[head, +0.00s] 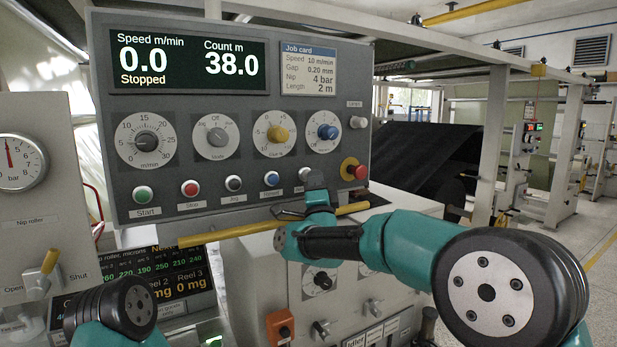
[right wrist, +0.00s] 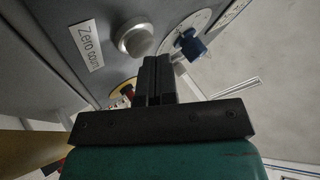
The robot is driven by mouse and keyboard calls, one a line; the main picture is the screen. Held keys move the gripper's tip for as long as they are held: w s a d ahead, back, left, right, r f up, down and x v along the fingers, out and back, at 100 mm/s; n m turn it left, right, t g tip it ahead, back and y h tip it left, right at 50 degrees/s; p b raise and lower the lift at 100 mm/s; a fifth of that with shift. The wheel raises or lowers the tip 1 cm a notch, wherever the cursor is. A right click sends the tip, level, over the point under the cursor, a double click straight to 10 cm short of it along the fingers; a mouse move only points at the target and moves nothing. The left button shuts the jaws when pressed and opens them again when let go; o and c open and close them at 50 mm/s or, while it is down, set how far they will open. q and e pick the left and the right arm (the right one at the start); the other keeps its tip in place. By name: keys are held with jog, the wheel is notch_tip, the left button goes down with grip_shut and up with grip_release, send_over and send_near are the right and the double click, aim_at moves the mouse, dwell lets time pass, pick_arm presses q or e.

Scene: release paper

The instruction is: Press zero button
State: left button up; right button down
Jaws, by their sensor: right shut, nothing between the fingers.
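The zero button is a pale silver push button (head: 304,173) at the right end of the lower button row on the grey control panel (head: 240,120). In the right wrist view the button (right wrist: 136,39) sits beside its "Zero count" label (right wrist: 86,44). My right gripper (head: 315,181) is shut and empty in front of the panel, just right of the button, and partly covers that area in the head view. In the right wrist view its closed fingertips (right wrist: 156,62) appear just below the button. Contact cannot be told. My left arm shows at bottom left; its gripper is out of frame.
The display (head: 188,62) reads speed 0.0, count 38.0 and "Stopped". A blue knob (head: 328,132) and a red emergency stop (head: 360,172) are close to my right gripper. A blue button (head: 271,179) is left of it. A yellow bar (head: 235,230) crosses below the panel.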

jog(key=shift+w+a, duration=0.1)
jog(key=shift+w, duration=0.05)
dwell(0.5)
jog(key=shift+s+d, duration=0.45)
jog(key=shift+s, duration=0.3)
jog(key=shift+s+d, duration=0.45)
jog(key=shift+s, duration=0.25)
jog(key=shift+s+d, duration=0.4)
jog(key=shift+s, duration=0.3)
jog(key=shift+s+d, duration=0.45)
jog(key=shift+s, duration=0.25)
jog(key=shift+f, duration=0.1)
